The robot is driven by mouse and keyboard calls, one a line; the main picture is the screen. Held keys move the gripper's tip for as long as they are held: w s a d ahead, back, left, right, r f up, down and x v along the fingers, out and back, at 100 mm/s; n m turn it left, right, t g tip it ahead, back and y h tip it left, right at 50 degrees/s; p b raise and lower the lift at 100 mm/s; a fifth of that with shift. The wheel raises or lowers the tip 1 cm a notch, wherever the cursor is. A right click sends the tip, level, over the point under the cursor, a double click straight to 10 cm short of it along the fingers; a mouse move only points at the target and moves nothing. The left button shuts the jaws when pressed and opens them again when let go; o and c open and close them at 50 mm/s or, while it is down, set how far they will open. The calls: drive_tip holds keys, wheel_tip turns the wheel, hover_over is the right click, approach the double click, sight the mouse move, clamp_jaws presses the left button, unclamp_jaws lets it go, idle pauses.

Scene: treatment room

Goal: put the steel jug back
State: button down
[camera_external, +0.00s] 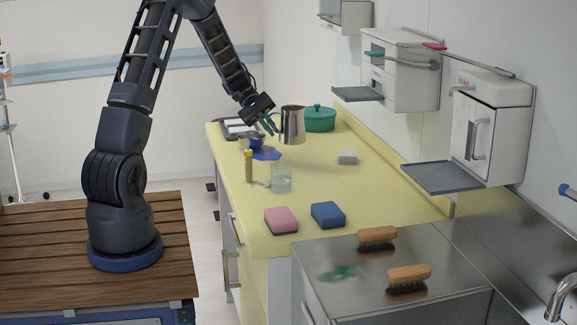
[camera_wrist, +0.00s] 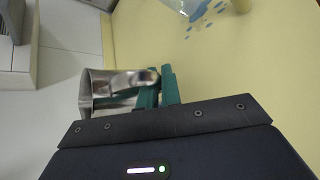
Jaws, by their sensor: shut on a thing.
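The steel jug (camera_external: 292,126) is held upright, or nearly so, over the far part of the yellow counter (camera_external: 330,185), in front of a green lidded pot (camera_external: 320,119). My gripper (camera_external: 270,124) is at the jug's left side, with its green fingers shut on the handle. In the wrist view my gripper (camera_wrist: 160,88) grips the handle and the jug's shiny body (camera_wrist: 97,92) is to the left of the fingers. The counter's edge and pale floor show beyond it, and the jug appears raised. Its exact height is unclear.
A glass (camera_external: 281,179), pink sponge (camera_external: 281,221), blue sponge (camera_external: 328,215) and pale block (camera_external: 347,158) stand on the counter. Two brushes (camera_external: 377,239) lie on the steel top. Wall dispensers overhang at right.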

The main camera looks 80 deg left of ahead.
drive_tip(key=shift+f, duration=3.85)
drive_tip(key=shift+f, duration=0.1)
drive_tip(key=c, duration=1.6)
unclamp_jaws()
